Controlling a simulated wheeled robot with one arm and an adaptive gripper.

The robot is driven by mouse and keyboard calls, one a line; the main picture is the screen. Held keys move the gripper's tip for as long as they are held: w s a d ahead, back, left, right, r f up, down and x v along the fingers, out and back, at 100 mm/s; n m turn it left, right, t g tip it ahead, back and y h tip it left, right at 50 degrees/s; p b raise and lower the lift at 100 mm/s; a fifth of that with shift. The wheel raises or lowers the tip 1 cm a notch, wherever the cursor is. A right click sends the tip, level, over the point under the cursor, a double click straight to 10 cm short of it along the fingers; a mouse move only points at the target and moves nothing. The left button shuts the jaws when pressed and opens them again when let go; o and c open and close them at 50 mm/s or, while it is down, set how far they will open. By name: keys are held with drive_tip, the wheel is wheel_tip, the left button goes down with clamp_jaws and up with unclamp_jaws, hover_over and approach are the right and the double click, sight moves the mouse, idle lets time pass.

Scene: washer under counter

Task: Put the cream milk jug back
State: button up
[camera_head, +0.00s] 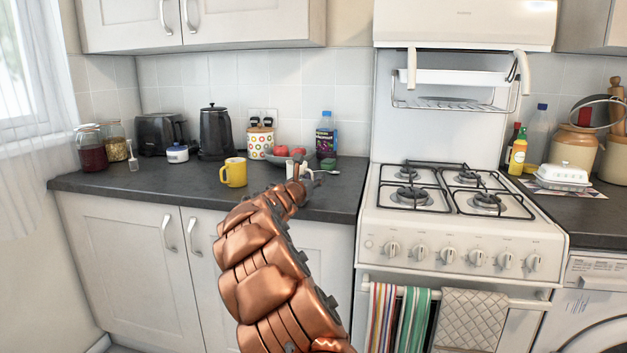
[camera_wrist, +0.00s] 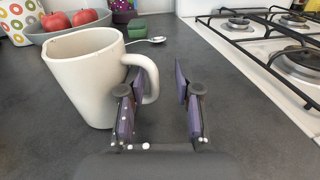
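The cream milk jug (camera_wrist: 88,80) stands upright on the dark worktop at the left of the wrist view, its handle facing right. My gripper (camera_wrist: 160,75) is open. Its left finger overlaps the handle in the picture, and the outer part of the handle shows between the two fingers. I cannot tell whether a finger touches it. In the head view the jug (camera_head: 291,170) is a small pale shape, partly hidden by my gripper (camera_head: 309,181) and arm.
A grey bowl of red fruit (camera_wrist: 72,30) stands behind the jug, with a spoon (camera_wrist: 146,41) beside it. A yellow mug (camera_head: 233,173) stands to the left. The gas stove (camera_head: 455,215) is close on the right. The worktop front left (camera_head: 130,186) is clear.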

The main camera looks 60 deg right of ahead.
drive_tip(key=shift+r, duration=0.15)
drive_tip(key=shift+a, duration=0.55)
drive_tip(key=a, duration=0.3)
drive_tip(key=s+a, duration=0.1)
drive_tip(key=a, duration=0.3)
drive_tip(key=s+a, duration=0.1)
drive_tip(key=a, duration=0.2)
drive_tip(key=shift+a, duration=0.4)
